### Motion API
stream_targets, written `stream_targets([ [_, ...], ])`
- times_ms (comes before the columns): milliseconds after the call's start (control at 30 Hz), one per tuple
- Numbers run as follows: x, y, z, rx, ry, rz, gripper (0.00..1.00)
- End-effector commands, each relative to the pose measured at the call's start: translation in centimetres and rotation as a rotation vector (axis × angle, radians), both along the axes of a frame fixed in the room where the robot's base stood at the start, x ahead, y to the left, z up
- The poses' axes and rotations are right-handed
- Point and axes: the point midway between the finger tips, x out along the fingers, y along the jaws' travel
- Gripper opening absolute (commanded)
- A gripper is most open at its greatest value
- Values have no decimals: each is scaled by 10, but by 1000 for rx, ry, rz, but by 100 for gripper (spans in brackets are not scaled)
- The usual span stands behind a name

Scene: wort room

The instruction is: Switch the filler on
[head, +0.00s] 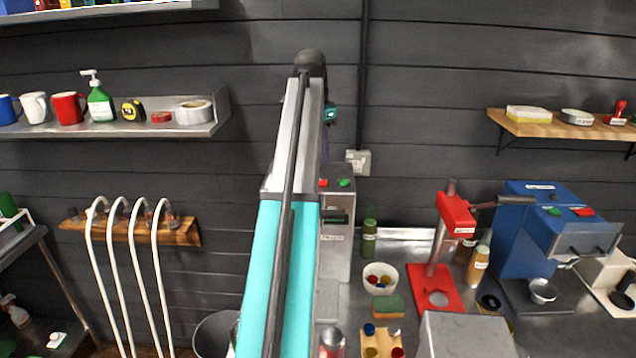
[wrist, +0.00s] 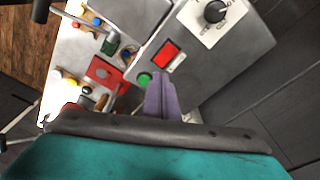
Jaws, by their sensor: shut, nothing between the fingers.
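The filler (head: 337,225) is a tall grey metal box against the back wall, partly hidden behind my arm in the head view. On its top are a red button (head: 323,183) and a green button (head: 344,183). In the wrist view its grey top (wrist: 200,75) carries the red rectangular button (wrist: 166,52) and the round green button (wrist: 144,79). My gripper (wrist: 158,77) is shut and empty, its purple fingers just right of the green button. I cannot tell whether they touch anything. In the head view my arm mostly hides the gripper.
To the right are a red press (head: 435,290), a blue machine (head: 520,240) and a white bowl (head: 381,277). A shelf (head: 200,126) with mugs is on the left wall.

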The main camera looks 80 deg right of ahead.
Motion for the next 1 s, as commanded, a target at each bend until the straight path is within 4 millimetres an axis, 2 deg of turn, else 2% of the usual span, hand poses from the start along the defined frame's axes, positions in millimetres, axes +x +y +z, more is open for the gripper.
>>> stream_targets([
  [233, 0, 0, 11, -1, 0, 0, 0],
  [800, 0, 0, 11, 0, 0, -1, 0],
  [1000, 13, 16, -1, -14, 16, 5, 0],
])
